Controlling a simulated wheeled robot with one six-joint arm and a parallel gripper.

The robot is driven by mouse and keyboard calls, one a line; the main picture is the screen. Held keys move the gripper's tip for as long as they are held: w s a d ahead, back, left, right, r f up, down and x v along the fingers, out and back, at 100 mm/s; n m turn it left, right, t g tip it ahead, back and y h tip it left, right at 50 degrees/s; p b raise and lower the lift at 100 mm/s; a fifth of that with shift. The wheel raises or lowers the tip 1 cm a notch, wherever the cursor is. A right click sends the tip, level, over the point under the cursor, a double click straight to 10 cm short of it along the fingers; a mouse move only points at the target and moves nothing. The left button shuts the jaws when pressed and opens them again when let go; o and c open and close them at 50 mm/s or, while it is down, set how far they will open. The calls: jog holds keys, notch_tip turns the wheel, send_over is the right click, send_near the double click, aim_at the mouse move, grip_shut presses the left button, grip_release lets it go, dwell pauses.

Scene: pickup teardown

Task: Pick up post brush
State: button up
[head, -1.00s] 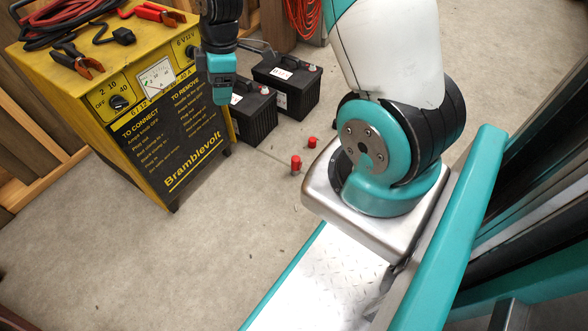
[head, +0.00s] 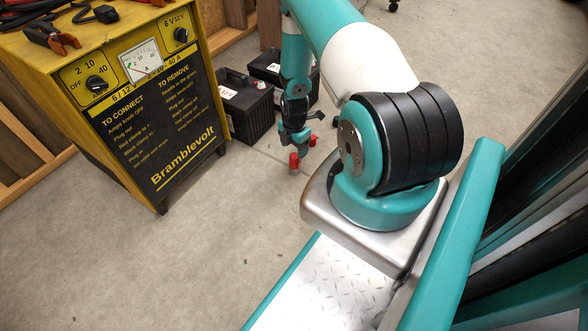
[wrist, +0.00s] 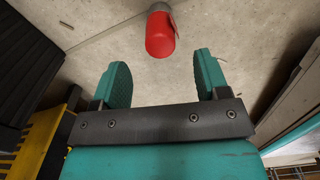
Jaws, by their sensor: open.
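A red, round-ended cylinder, likely the post brush (head: 294,161), stands on the concrete floor near my base. A smaller red piece (head: 313,141) is just behind it, partly hidden; I cannot tell what it is. In the wrist view the post brush (wrist: 160,35) lies ahead of the fingertips, roughly centred between them, with a gap. My gripper (wrist: 161,64) is open and empty. In the head view my gripper (head: 295,143) is low above the floor, just over the brush, and its fingers are hard to make out.
A yellow Bramblevolt charger (head: 160,185) with cables and clamps on top stands to the left. Two black batteries, one nearer (head: 245,105) and one farther (head: 268,66), sit behind my arm. Open floor (head: 210,250) lies in front.

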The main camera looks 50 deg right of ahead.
aim_at(294, 162)
notch_tip(294, 162, down, 8)
jog(key=b, duration=0.5)
jog(key=shift+a+f+b, duration=0.1)
jog(key=shift+f+b, duration=0.05)
jog(key=shift+b, duration=0.2)
jog(key=shift+c, duration=0.2)
jog(key=c, duration=1)
